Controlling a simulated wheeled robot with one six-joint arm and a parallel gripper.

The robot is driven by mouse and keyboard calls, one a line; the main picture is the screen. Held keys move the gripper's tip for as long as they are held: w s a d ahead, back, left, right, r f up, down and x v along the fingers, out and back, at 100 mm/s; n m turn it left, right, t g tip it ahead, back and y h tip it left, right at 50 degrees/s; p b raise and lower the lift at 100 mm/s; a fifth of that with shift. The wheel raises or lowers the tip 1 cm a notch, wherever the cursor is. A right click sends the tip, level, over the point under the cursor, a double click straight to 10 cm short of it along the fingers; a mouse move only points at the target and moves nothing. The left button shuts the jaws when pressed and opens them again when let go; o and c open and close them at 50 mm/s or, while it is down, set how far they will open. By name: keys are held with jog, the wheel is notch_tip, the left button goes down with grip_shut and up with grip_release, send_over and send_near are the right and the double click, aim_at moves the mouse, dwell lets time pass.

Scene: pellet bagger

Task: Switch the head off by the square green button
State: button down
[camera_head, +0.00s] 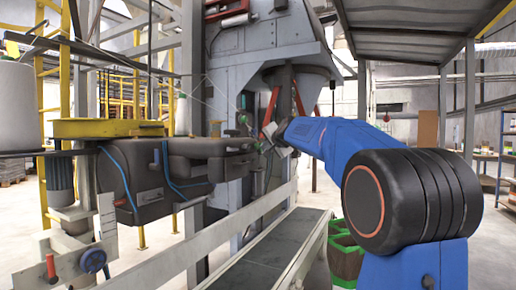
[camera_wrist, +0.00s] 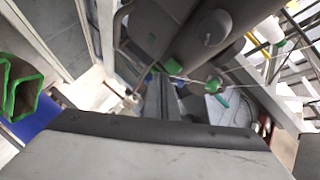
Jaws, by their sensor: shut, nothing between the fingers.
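The dark machine head (camera_head: 150,180) with blue hoses stands left of centre in the head view, above the conveyor. A small green part (camera_head: 243,119) shows at its right end, close to my gripper (camera_head: 264,139). In the wrist view my gripper (camera_wrist: 162,80) is shut and empty, its fingers pointing at the machine. Small green parts lie around the fingertips: one (camera_wrist: 173,66) just beyond them, and a round one (camera_wrist: 213,86) to the right. I cannot tell which is the square button, nor whether the fingers touch anything.
A conveyor (camera_head: 265,252) with pale side rails runs below the head. A green-rimmed bin (camera_head: 343,250) stands right of it. The grey bagger housing (camera_head: 240,70) rises behind. A thin line crosses the wrist view near the fingers. Open floor lies at the right.

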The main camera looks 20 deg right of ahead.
jog(key=shift+s+d, duration=0.2)
jog(key=s+d, duration=0.3)
jog(key=s, duration=0.1)
jog(key=shift+s+d, duration=0.35)
dwell(0.5)
dwell(0.3)
